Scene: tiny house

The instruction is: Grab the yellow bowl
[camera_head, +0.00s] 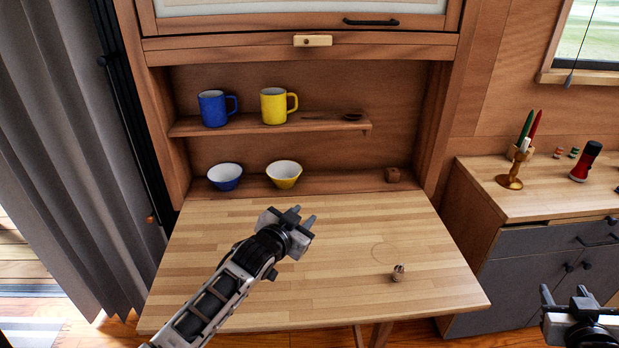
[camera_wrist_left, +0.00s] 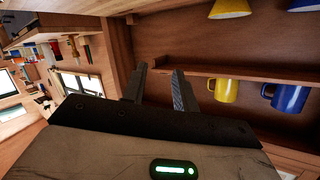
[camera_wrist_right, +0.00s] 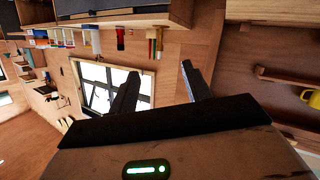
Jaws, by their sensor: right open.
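The yellow bowl (camera_head: 284,183) has a white inside and sits upright on the low ledge at the back of the table, right of a blue bowl (camera_head: 224,183). Part of the yellow bowl shows at the top of the left wrist view (camera_wrist_left: 230,8). My left gripper (camera_head: 300,216) is open and empty above the table, in front of the yellow bowl and apart from it. My right gripper (camera_head: 564,294) is open and empty at the lower right, far from the bowl. The right wrist view shows its parted fingers (camera_wrist_right: 158,90).
A shelf above the bowls holds a blue mug (camera_head: 212,108) and a yellow mug (camera_head: 274,105). A small object (camera_head: 398,273) stands on the wooden table (camera_head: 340,290), otherwise clear. A right-hand cabinet holds a candle holder (camera_head: 510,182) and a red-black flashlight (camera_head: 586,161).

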